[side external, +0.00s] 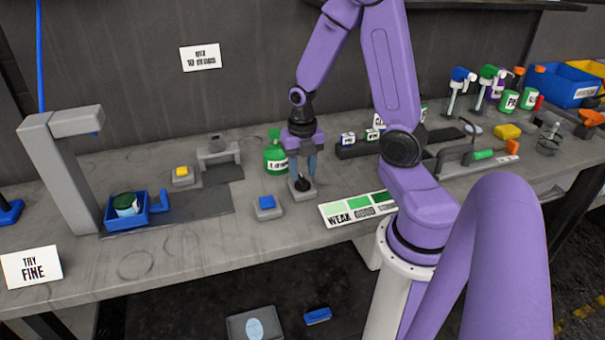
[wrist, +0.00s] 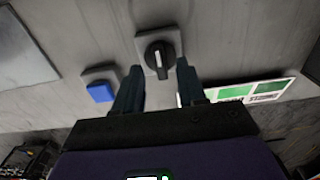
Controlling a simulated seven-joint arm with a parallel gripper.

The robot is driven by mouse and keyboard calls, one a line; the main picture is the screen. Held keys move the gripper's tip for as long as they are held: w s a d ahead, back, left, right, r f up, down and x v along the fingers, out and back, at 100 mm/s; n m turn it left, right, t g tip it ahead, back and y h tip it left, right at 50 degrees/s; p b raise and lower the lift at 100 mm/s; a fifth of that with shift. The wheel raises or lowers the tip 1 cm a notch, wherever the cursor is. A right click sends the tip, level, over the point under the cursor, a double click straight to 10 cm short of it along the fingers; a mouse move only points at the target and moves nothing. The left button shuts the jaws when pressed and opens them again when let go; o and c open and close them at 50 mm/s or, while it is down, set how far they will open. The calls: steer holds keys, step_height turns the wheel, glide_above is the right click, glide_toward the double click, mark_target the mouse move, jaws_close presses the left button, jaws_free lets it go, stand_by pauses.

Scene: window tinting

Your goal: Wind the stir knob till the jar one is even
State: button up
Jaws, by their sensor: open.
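The stir knob (side external: 304,184) is a black dial on a small grey block on the bench; it also shows in the wrist view (wrist: 160,57), with a pale mark on its face. My gripper (side external: 302,174) points down over it, fingers apart. In the wrist view my gripper (wrist: 159,68) is open and the knob shows between and just past the fingertips; I cannot tell if they touch it. A jar (side external: 125,204) with a dark green top and pale label stands in a blue holder (side external: 142,218) under a grey post at the left. Its contents are unclear.
A blue button (side external: 267,203) sits left of the knob and a yellow button (side external: 182,172) farther left. A green bottle (side external: 276,155) stands just behind the gripper. A green shade card (side external: 355,208) marked WEAK lies to the right.

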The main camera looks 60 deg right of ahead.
steer(key=shift+f, duration=0.95)
jaws_close()
